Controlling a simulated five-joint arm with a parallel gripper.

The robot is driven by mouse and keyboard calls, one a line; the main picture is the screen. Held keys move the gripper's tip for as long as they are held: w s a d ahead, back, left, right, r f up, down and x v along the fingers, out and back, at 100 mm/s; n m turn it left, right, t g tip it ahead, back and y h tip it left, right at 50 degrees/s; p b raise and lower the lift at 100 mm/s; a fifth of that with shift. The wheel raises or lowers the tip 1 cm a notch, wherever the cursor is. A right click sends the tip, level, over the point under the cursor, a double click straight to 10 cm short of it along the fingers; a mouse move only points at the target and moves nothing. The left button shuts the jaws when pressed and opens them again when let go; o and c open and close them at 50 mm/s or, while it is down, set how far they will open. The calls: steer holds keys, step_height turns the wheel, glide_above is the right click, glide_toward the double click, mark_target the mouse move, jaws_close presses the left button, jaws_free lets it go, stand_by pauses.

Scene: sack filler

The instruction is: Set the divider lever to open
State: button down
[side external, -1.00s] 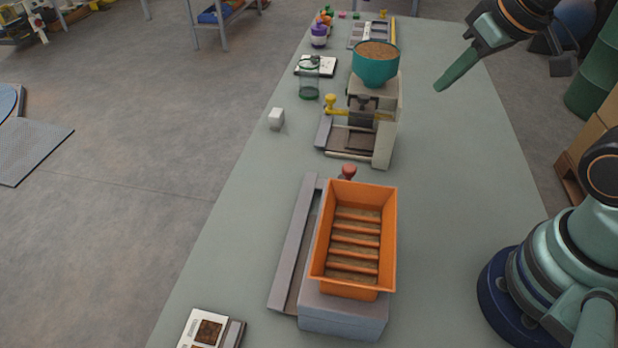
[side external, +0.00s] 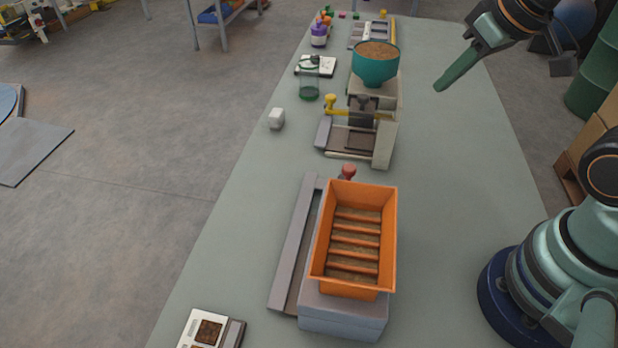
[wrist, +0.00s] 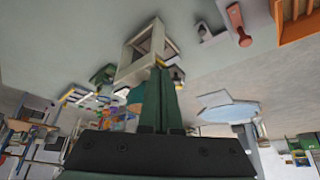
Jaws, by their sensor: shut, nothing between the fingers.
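A machine with a teal hopper (side external: 376,66) full of brown grain stands mid-table. A lever with a yellow knob (side external: 331,102) and yellow bar sticks out to its left, and a dark knob (side external: 363,102) stands beside the bar. A red-knobbed lever (side external: 347,172) stands behind the orange hopper (side external: 387,262); it also shows in the wrist view (wrist: 238,25). I cannot tell by a label which is the divider lever. My gripper (side external: 441,86) is shut and empty, in the air right of the teal hopper, touching nothing. Its green fingers (wrist: 162,80) are together in the wrist view.
A white card device (side external: 206,331) lies at the front. Small items and a tray (side external: 372,33) are at the far end. The table's right side is clear.

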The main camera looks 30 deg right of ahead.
steer(key=c, duration=0.9)
jaws_free()
steer(key=shift+a, duration=0.1)
steer(key=shift+o, duration=1.2)
steer(key=w+a+r+n+g, duration=0.1)
steer(key=w+a+n+g, duration=0.1)
steer(key=a+n, duration=0.3)
steer(key=shift+a+r+n+g+y, duration=0.3)
steer(key=shift+a+g, duration=0.1)
steer(key=shift+a, duration=0.8)
steer(key=n+g, duration=0.3)
steer(key=n, duration=0.3)
glide_above(349, 167)
step_height(349, 167, down, 12)
jaws_close()
